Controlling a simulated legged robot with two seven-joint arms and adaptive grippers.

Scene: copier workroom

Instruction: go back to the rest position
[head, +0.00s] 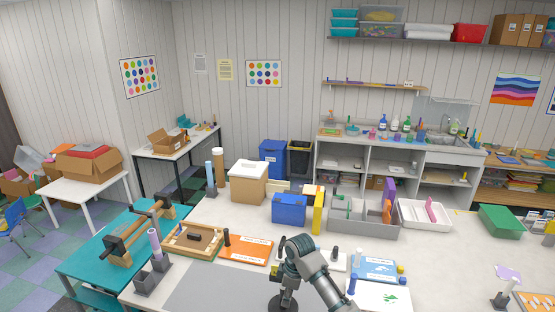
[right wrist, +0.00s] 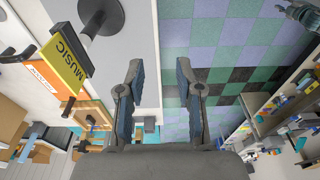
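My right gripper (right wrist: 157,75) is open in the right wrist view. Its two fingers stand well apart, with nothing between them; white table top and checkered floor show behind. In the head view my right arm comes in from the bottom, right of the middle, and bends over the front of the white table (head: 445,262); the fingertips cannot be made out there. My left gripper does not show in the head view.
A dark round stand base (right wrist: 100,14) and a yellow MUSIC sign (right wrist: 66,62) are left of the fingers. A grey mat (head: 215,290), wooden tray (head: 213,252), blue box (head: 289,209) and grey divided bin (head: 362,226) are on the table.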

